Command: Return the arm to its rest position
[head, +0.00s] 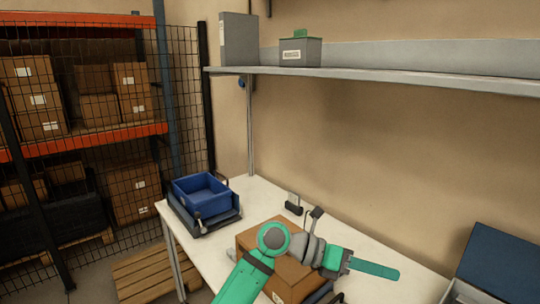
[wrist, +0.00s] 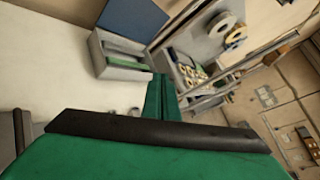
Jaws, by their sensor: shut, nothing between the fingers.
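My arm reaches up from the bottom of the head view, and my gripper (head: 396,274) extends to the right above the white table (head: 222,240). Its green fingers lie together with nothing between them. In the wrist view the closed fingers (wrist: 160,78) point away from the camera, near a grey box with an open blue lid. A cardboard box (head: 262,236) stands on the table behind and under my arm, partly hidden by it.
A blue bin (head: 201,193) sits at the table's left end. An open blue-lidded box (head: 500,262) is at the right. A grey shelf (head: 380,75) runs along the wall above. The wrist view shows tape reels (wrist: 222,25) beyond the fingers. A mesh fence (head: 185,100) stands at left.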

